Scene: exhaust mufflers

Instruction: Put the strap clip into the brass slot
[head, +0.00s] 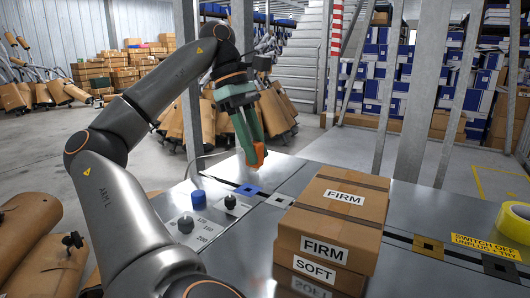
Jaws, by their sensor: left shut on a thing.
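My left gripper (254,150) is above the far left part of the metal bench (330,172), with its green fingers pointing down. It is shut on a small orange piece, which looks like the strap clip (258,154). The fingers hide part of it. The brass slot (428,246) is a gold-toned square plate with a dark hole, set in the dark strip to the right of the boxes. The gripper is well to the left of it and farther back. My right gripper is not in view.
Stacked boxes marked FIRM (328,217) and SOFT (314,270) stand between the gripper and the brass slot. A blue slot (249,190), a silver slot (279,200) and a black slot (500,268) share the strip. A knob panel (212,226) is at left, yellow tape (514,230) at right.

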